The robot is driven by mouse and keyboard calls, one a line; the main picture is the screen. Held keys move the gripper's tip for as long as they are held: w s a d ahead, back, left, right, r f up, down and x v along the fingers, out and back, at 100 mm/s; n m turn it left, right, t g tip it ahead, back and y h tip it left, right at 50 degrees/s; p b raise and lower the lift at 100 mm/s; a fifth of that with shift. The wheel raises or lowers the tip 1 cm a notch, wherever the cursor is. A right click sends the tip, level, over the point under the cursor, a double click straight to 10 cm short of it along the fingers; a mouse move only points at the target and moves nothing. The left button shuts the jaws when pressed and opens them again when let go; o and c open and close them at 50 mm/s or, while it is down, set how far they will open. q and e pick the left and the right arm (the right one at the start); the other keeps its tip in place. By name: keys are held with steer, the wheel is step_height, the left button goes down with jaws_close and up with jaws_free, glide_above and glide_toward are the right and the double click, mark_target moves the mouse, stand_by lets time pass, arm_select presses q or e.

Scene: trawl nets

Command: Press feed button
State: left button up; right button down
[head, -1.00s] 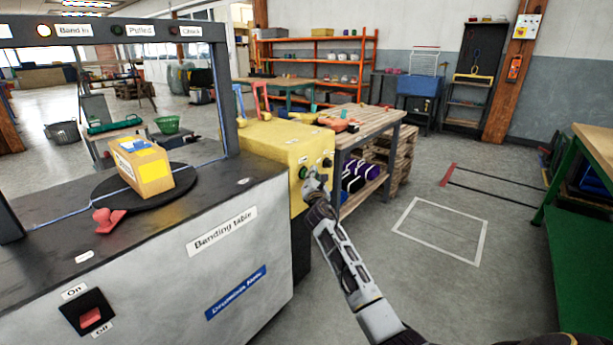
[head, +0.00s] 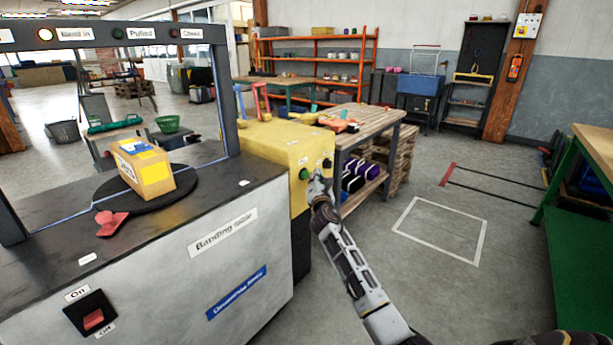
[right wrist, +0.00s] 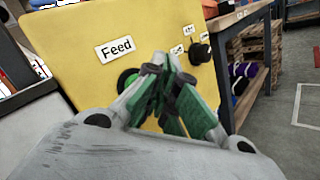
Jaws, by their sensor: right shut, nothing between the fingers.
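The yellow feed unit (head: 270,143) stands at the right end of the banding table. Its round green button (head: 304,174) shows on the front panel, just left of my right gripper (head: 318,184). In the right wrist view the "Feed" label (right wrist: 115,48) is clear, and a dark green button edge (right wrist: 127,78) shows below it, partly hidden by my fingers. My right gripper (right wrist: 172,105) is shut and empty, pointing at the panel. I cannot tell whether the fingertips touch it. My left gripper is not in view.
The banding table (head: 215,210) carries a cardboard box (head: 152,180) on a black turntable, and a red On/Off switch (head: 93,318). A wooden workbench (head: 360,115) stands behind. Floor to the right is clear.

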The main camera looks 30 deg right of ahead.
steer(key=shift+s, duration=0.1)
steer(key=s, duration=0.1)
steer(key=s+d+p, duration=0.1)
steer(key=s, duration=0.1)
steer(key=s+d+p, duration=0.1)
steer(key=shift+s, duration=0.2)
stand_by(0.6)
steer(key=shift+m, duration=0.3)
stand_by(0.7)
